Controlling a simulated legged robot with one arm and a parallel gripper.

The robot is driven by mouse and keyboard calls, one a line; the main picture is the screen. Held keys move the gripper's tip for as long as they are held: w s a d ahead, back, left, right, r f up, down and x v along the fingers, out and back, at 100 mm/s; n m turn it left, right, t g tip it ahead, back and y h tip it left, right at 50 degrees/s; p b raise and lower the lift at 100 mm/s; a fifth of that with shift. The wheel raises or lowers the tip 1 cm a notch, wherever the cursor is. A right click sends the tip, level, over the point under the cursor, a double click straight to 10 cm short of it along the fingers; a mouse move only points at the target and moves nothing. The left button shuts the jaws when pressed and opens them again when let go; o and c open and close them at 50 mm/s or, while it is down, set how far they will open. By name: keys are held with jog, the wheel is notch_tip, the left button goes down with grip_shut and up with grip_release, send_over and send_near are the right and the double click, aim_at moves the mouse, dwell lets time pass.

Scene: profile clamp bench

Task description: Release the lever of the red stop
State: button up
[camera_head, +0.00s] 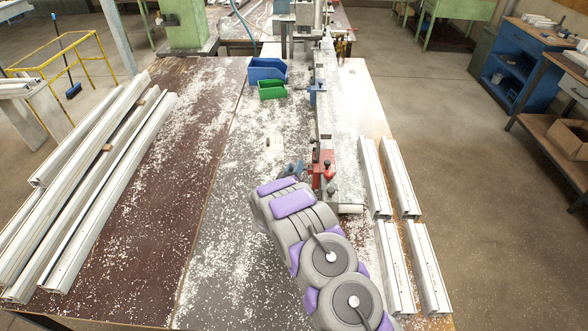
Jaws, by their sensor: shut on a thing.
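The red stop (325,158) is clamped on the long metal rail that runs along the bench. My arm reaches up from the bottom of the picture. My gripper (298,169) is at the left side of the red stop, small and partly hidden behind my arm. It is shut on the lever of the stop. The lever is mostly hidden, so its angle cannot be told.
The rail (328,90) runs away past a blue clamp (317,94). A blue bin (266,70) and a green bin (272,90) stand left of it. White profiles lie at left (115,185) and right (389,265). Shavings cover the bench, otherwise clear left of my gripper.

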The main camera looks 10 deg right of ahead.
jog(key=shift+f, duration=0.15)
grip_shut()
jog(key=shift+a, duration=0.1)
